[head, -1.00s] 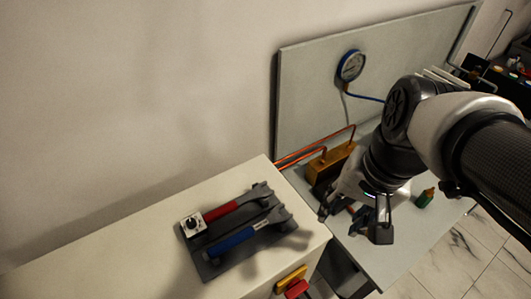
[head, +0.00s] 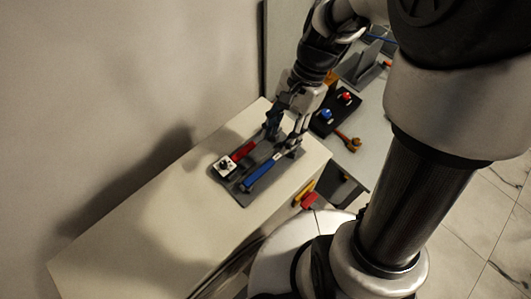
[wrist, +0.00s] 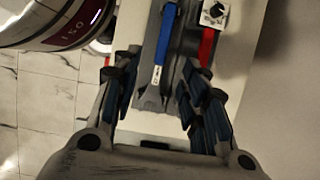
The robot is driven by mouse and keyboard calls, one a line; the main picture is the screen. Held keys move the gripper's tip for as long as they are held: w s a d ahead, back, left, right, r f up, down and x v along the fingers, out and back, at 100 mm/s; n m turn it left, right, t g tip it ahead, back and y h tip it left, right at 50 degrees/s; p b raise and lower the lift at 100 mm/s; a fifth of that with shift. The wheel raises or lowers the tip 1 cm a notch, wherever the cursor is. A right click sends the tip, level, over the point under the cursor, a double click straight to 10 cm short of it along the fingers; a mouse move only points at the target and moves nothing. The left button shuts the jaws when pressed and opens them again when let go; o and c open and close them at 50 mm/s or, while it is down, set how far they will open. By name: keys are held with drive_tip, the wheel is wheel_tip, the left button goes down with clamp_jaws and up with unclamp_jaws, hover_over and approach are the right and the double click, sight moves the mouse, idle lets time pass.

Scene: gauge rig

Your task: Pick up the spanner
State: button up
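I cannot tell from the pictures which one the task means. My gripper (head: 285,131) is over the head end of the tools, fingers pointing down. In the wrist view, my gripper (wrist: 160,95) is open, with the blue-handled tool (wrist: 163,45) running between its fingers. The red-handled tool (wrist: 207,46) is farther right, partly behind the right finger. The tool heads are largely hidden by the fingers.
The tray lies on a pale bench top (head: 150,215), clear to its left. A white block with a black knob (head: 226,165) sits at the tray's left end. A red button (head: 310,201) is on the bench front. A dark box with coloured knobs (head: 336,112) stands on the lower table beyond.

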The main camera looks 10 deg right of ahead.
hover_over(266, 166)
drive_tip(key=w+d, duration=0.1)
drive_tip(key=d, duration=0.1)
wheel_tip(266, 166, down, 5)
drive_tip(key=shift+f+b, duration=0.2)
drive_tip(key=shift+b, duration=0.15)
drive_tip(key=x, duration=0.3)
drive_tip(key=b+x, duration=0.1)
drive_tip(key=x, duration=0.1)
drive_tip(key=shift+w+f, duration=0.1)
drive_tip(key=shift+w, duration=0.2)
clamp_jaws()
